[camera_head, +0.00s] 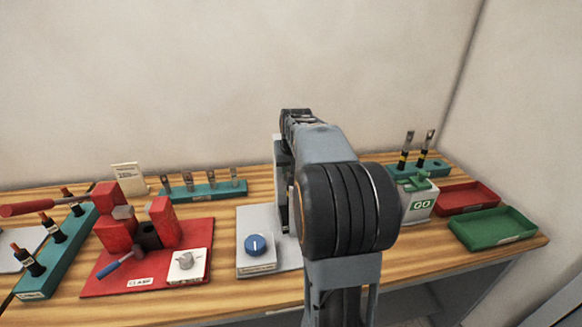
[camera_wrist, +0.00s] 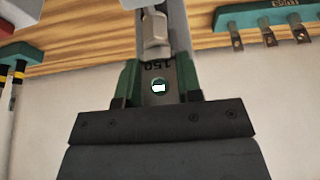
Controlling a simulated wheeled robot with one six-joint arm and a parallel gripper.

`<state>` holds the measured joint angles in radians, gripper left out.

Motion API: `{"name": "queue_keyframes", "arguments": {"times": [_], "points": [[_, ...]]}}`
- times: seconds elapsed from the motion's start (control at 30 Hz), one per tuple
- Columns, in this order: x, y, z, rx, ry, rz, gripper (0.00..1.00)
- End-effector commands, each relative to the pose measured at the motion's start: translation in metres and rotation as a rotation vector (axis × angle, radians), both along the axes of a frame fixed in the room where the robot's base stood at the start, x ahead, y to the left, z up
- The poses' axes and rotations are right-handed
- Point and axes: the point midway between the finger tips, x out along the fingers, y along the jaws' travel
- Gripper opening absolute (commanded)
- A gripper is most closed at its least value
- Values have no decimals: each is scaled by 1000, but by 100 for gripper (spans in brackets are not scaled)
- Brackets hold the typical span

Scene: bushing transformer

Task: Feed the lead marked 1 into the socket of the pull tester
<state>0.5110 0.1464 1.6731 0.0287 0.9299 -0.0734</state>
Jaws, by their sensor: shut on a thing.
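In the wrist view my gripper (camera_wrist: 155,95) is shut on a flat metal lug (camera_wrist: 157,70) stamped 150, with a round hole between the green finger pads. A grey metal barrel (camera_wrist: 156,30) continues from the lug toward the top of the picture. I take this to be the held lead; no mark 1 is readable on it. In the head view my arm hides the gripper and the lead. A grey plate with a blue knob (camera_head: 258,244) and a tall grey upright (camera_head: 281,185) is probably the pull tester. Its socket is hidden, so I cannot tell whether the lead is inside.
A red clamp tool (camera_head: 115,205) stands left, beside a teal rack (camera_head: 65,245) of leads. A teal rack of lugs (camera_head: 210,191) is behind. To the right are a GO block (camera_head: 421,205), a rack with two leads (camera_head: 431,168), a red tray (camera_head: 468,198) and a green tray (camera_head: 493,229).

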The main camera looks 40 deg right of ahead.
Motion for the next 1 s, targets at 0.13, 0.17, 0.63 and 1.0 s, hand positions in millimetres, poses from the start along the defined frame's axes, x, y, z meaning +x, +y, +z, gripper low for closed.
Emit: {"name": "queue_keyframes", "arguments": {"times": [0.13,0.17,0.63,1.0], "points": [[0,0,9,-1,-3,0,0],[0,0,11,-1,-3,0,0],[0,0,22,-1,-3,0,0],[0,0,22,-1,-3,0,0]]}}
